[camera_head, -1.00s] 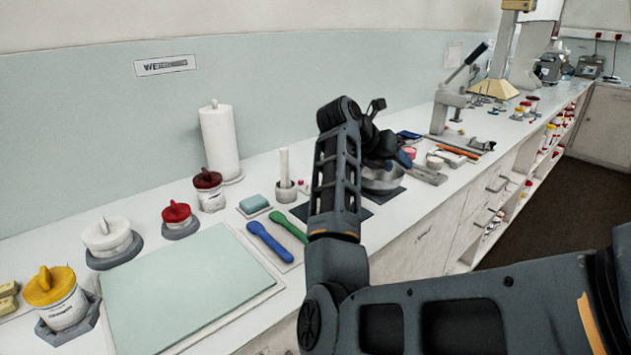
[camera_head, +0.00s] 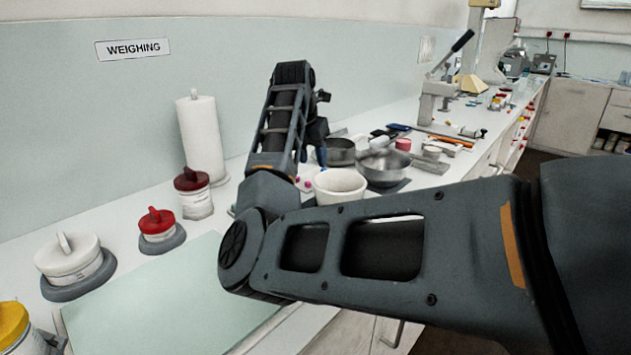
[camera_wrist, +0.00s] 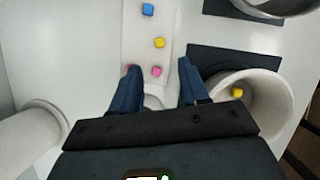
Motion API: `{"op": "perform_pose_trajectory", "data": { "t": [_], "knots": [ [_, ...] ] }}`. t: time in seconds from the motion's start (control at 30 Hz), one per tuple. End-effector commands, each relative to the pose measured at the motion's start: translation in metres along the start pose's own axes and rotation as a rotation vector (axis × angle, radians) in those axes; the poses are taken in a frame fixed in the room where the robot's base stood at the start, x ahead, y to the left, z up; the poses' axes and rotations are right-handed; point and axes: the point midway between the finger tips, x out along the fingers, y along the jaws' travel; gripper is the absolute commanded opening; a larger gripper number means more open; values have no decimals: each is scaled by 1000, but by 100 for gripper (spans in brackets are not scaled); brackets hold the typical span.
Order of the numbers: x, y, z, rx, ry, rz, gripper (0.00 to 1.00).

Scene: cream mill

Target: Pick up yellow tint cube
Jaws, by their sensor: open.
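A yellow cube (camera_wrist: 160,42) lies on a narrow pale tray (camera_wrist: 134,48) in the wrist view, between a blue cube (camera_wrist: 148,9) and a pink cube (camera_wrist: 156,70). A second yellow cube (camera_wrist: 237,92) lies inside a white bowl (camera_wrist: 268,82) at the right. My gripper (camera_wrist: 158,65) is open and empty, its blue fingers on either side of the pink cube in the picture; the cube on the tray lies just beyond the fingertips.
A white cylinder (camera_wrist: 25,138) stands left of the gripper. A paper roll (camera_head: 201,137) and lidded jars (camera_head: 192,194) stand at the left. A pale green mat (camera_head: 165,295) is clear.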

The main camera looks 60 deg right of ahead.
Motion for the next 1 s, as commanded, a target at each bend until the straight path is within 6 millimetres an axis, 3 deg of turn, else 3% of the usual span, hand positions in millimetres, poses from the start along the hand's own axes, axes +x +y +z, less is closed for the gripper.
{"op": "perform_pose_trajectory", "data": {
  "t": [0.5, 0.8, 1.0],
  "knots": [
    [62, -1, 7, 0, 0, -4, 45],
    [66, -1, 7, 1, -2, -1, 45],
    [66, -1, 7, 1, -1, -1, 26]
  ]
}}
